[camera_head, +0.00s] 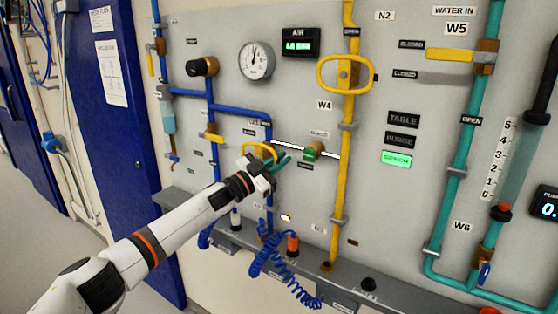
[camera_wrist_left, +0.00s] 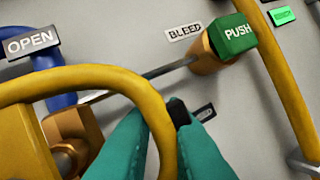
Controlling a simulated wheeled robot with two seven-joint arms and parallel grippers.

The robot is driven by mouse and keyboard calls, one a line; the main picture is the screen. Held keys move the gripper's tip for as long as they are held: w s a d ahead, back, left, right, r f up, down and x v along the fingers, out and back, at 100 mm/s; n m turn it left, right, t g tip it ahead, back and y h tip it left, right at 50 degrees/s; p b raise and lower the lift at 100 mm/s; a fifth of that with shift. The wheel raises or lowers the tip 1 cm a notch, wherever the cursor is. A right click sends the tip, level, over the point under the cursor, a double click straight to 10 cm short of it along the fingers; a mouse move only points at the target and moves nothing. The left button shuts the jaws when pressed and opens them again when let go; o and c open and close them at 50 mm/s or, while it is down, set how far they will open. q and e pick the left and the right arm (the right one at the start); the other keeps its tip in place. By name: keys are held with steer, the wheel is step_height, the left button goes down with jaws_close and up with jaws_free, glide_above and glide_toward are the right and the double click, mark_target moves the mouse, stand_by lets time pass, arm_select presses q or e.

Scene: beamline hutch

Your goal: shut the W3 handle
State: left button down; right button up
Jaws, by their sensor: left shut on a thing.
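A yellow loop handle (camera_head: 250,146) sits on a brass valve on the blue pipe, left of the W4 label. I take it as the W3 handle; its tag is too small to read for certain. My left gripper (camera_head: 280,160) is at this handle, its teal fingers shut on the loop's right side. In the left wrist view the handle (camera_wrist_left: 85,77) is large, and the fingers of the gripper (camera_wrist_left: 162,130) lie on both sides of its bar. An OPEN label (camera_wrist_left: 31,43) shows beside the handle. The fingers hide part of the valve.
A green PUSH button (camera_wrist_left: 234,35) marked BLEED is close right of the handle. The yellow W4 loop handle (camera_head: 322,72) is above right. A coiled blue hose (camera_head: 268,264) hangs below my arm. A blue door (camera_head: 108,130) stands left of the panel.

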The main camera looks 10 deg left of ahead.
arm_select(q)
steer(key=shift+d, duration=0.1)
steer(key=c, duration=1.5)
jaws_free()
steer(key=b+v, duration=0.2)
steer(key=v, duration=1)
